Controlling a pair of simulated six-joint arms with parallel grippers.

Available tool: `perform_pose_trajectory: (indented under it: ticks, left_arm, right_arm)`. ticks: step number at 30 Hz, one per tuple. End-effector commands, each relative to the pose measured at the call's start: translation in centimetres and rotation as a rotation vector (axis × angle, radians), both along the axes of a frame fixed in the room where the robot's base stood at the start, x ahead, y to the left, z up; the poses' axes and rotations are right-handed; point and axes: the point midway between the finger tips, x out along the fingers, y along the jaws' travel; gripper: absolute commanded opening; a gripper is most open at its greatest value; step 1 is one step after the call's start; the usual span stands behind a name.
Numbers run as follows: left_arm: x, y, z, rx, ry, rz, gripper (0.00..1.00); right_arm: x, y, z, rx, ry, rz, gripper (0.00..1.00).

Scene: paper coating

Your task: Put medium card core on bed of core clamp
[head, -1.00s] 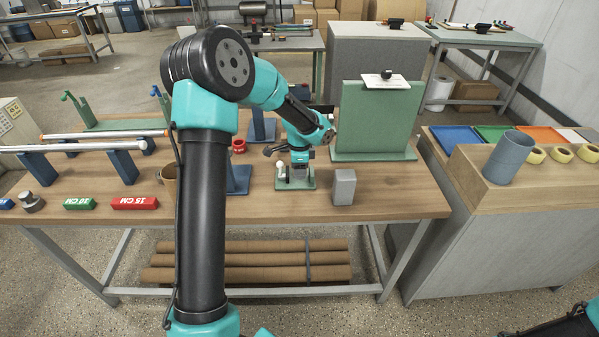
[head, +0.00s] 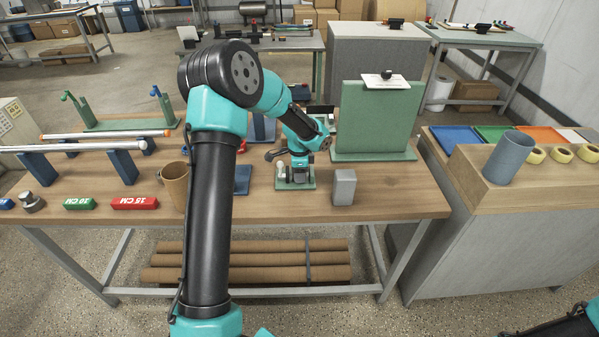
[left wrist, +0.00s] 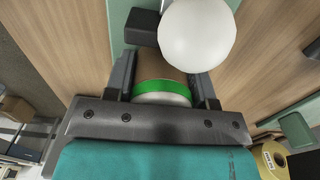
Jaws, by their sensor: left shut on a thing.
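The core clamp (head: 309,184) is a small green-based fixture near the front middle of the wooden table. Its white ball knob (left wrist: 197,34) and a dark block (left wrist: 142,27) show in the left wrist view. My left gripper (head: 297,171) is right at the clamp, pointing down. In the left wrist view my left gripper (left wrist: 162,92) is shut on a brown card core (left wrist: 160,72) with a green band and a white end, lying between the fingers. The core's underside and its contact with the clamp bed are hidden. My right gripper is out of view.
A grey block (head: 344,187) stands just right of the clamp, with a green upright board (head: 375,118) behind. A brown cup-like container (head: 174,185) and a red block (head: 135,203) are to the left. Table space right of the grey block is clear.

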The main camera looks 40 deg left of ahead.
Motion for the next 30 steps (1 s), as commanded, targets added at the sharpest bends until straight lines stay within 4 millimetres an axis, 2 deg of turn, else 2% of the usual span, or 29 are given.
perform_pose_trajectory:
  ticks: [9, 10, 18, 26, 30]
  left_arm:
    - [0.01, -0.01, -0.26, 0.0, 0.0, 0.0, 0.28]
    - [0.01, -0.02, -0.29, 0.0, 0.0, 0.0, 0.51]
    - [0.02, -0.01, -0.24, 0.0, 0.0, 0.0, 0.76]
    - [0.02, -0.01, -0.14, 0.001, -0.001, 0.0, 0.76]
    - [0.05, 0.01, 0.61, 0.001, -0.002, 0.0, 0.76]
  right_arm:
    - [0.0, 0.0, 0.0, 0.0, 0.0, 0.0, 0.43]
    - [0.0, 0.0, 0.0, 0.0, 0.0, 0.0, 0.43]
    - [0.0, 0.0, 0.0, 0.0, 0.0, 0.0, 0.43]
    - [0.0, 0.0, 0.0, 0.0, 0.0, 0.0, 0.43]
    - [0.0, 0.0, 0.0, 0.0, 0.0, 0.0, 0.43]
